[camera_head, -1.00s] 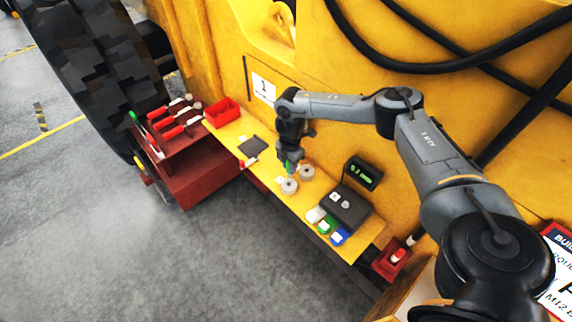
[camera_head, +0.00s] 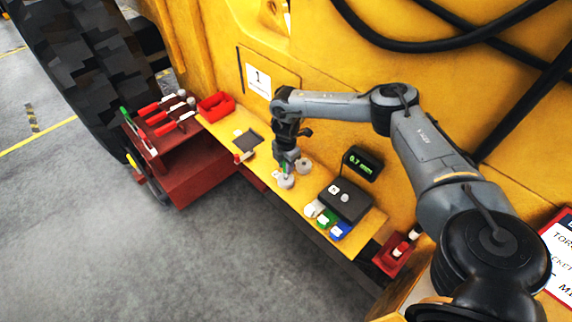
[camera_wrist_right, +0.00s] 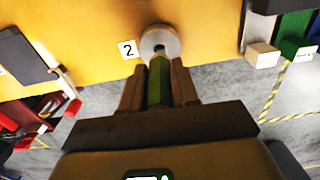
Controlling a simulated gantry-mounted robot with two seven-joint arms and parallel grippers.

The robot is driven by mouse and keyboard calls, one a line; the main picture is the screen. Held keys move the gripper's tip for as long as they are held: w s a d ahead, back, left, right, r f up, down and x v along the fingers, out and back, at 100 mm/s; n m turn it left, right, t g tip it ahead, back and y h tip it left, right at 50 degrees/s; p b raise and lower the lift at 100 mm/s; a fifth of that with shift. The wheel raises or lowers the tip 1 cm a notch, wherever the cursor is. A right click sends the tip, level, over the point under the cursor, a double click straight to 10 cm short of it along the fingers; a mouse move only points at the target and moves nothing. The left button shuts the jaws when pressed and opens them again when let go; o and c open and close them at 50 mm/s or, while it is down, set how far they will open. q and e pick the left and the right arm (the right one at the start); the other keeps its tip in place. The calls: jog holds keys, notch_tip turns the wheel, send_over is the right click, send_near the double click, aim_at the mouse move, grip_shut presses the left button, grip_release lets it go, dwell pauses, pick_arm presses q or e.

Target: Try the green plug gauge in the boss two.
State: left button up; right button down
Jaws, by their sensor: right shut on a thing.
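My right gripper (camera_head: 287,160) is shut on the green plug gauge (camera_wrist_right: 158,82), which also shows as a thin green strip in the head view (camera_head: 284,166). The gauge points at boss two (camera_wrist_right: 160,42), a round grey casting with a centre hole, beside the label "2" (camera_wrist_right: 128,49). In the head view boss two (camera_head: 286,181) is directly below the fingers. The gauge's tip is at the boss's hole in the wrist view; I cannot tell whether it has entered. My left gripper is not in view.
A second grey boss (camera_head: 304,166) stands close behind. A red bin (camera_head: 216,107) and red-handled tools are left.

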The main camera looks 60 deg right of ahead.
jog(key=shift+f, duration=0.45)
dwell(0.6)
dwell(0.6)
jog(key=shift+f, duration=0.4)
jog(key=shift+f, duration=0.4)
dwell(0.6)
jog(key=shift+f+b, duration=0.45)
jog(key=shift+f, duration=0.3)
dwell(0.5)
dwell(0.7)
jog(key=c, duration=0.8)
grip_release()
